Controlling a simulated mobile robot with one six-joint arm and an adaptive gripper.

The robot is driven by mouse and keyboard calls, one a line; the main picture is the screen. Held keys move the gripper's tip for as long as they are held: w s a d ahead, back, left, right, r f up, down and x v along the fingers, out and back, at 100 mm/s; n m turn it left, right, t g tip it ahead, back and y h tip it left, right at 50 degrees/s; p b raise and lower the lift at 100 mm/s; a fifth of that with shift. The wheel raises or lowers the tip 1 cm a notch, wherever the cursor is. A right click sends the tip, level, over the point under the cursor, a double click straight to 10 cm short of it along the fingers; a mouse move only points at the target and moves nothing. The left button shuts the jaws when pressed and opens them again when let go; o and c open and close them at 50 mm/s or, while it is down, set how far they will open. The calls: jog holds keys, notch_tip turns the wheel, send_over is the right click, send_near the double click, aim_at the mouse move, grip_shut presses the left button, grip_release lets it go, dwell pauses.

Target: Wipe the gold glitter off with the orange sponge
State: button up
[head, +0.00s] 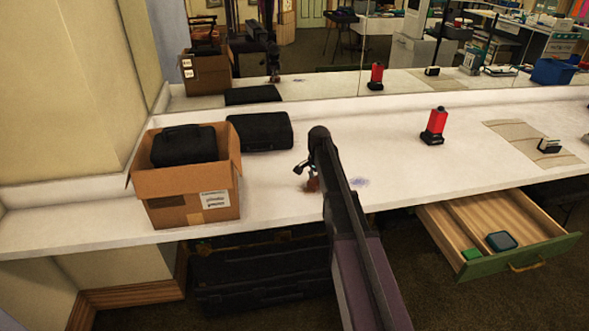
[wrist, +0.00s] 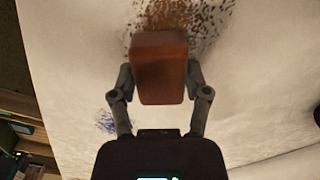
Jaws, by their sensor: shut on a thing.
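My gripper (wrist: 160,76) is shut on the orange sponge (wrist: 160,88), a brownish-orange block held between both fingers in the wrist view. In the head view my gripper (head: 303,170) is over the white counter, largely hidden by my arm, with a bit of the sponge (head: 312,185) showing below it. The gold glitter (wrist: 185,16) is a patch of brown-gold specks on the counter at the top of the wrist view, right at the sponge's far end. The sponge hides part of it. I cannot tell whether the sponge touches the counter.
A blue-purple smudge (head: 360,182) marks the counter right of my gripper. A cardboard box (head: 190,208) holding a black case stands left; another black case (head: 260,131) lies behind. A red device (head: 434,127) stands right. An open drawer (head: 545,254) juts out below. A mirror backs the counter.

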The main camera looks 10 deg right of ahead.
aim_at(296, 192)
jog(key=shift+d, duration=1.35)
jog(key=shift+s+a, duration=0.1)
jog(key=shift+a, duration=5.3)
notch_tip(296, 192, up, 8)
jog(key=p, duration=0.7)
jog(key=shift+f, duration=0.25)
jog(key=shift+f, duration=0.2)
jog(key=shift+s+f+b, duration=0.2)
jog(key=shift+f+b, duration=1.25)
jog(key=shift+s+f+b, duration=0.2)
jog(key=shift+f+b, duration=1.2)
jog(key=shift+f+b, duration=1)
jog(key=shift+d, duration=0.15)
